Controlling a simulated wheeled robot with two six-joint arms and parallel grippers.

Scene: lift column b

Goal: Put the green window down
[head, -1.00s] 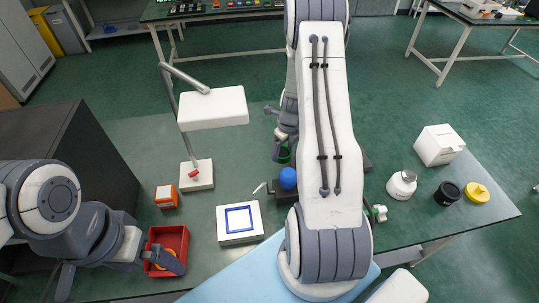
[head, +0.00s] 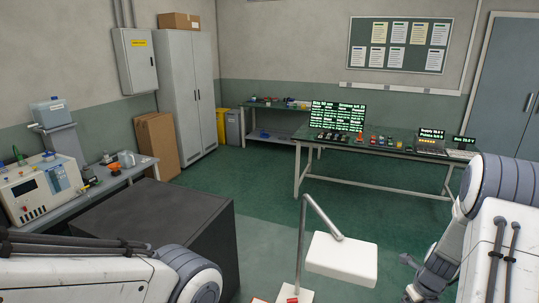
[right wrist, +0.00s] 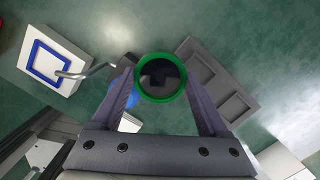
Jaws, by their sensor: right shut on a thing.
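The green window (right wrist: 161,98), a green ring around a dark pane, is between the two fingers of my right gripper (right wrist: 163,85) in the right wrist view. The gripper is shut on it and holds it above the table. A grey tray (right wrist: 240,108) with recessed compartments lies below and to the right of the window in that view. The window cannot be made out in the head view. My left gripper is out of view; only part of my left arm shows at the lower left.
A white block with a blue square outline (right wrist: 48,60) lies at the left in the right wrist view. A blue object is partly hidden behind a finger. In the head view a white lamp head (head: 342,259) stands near my right arm. A dark cabinet (head: 150,225) stands at left.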

